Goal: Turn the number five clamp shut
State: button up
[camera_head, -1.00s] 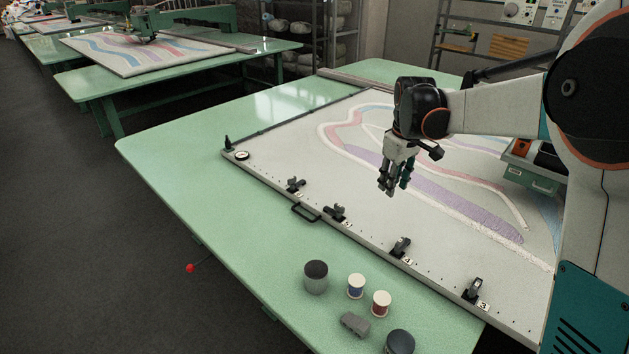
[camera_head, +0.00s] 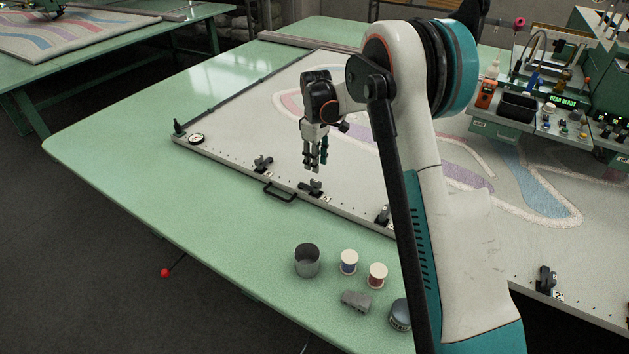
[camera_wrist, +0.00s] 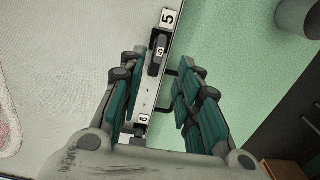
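The number five clamp (camera_head: 312,187) is a small black clamp on the near rail of the white tufting frame (camera_head: 235,163). In the wrist view the clamp (camera_wrist: 155,58) shows from above as a dark lever marked 5, beside a white 5 label (camera_wrist: 168,17). My gripper (camera_head: 315,166) points down just above and behind this clamp in the head view. In the wrist view my gripper (camera_wrist: 159,72) is open, with its teal fingers on either side of the rail and the clamp seen between them. I see no contact with the clamp.
The number six clamp (camera_head: 263,163) and a black handle (camera_head: 280,192) are close by on the rail; another clamp (camera_head: 382,215) lies right. A grey cup (camera_head: 307,260), spools (camera_head: 349,262) and a grey block (camera_head: 356,300) stand on the green table (camera_head: 190,210).

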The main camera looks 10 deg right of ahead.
aim_at(316, 181)
notch_tip(316, 181, down, 8)
jog(key=shift+f+b, duration=0.1)
jog(key=shift+b, duration=0.75)
grip_shut()
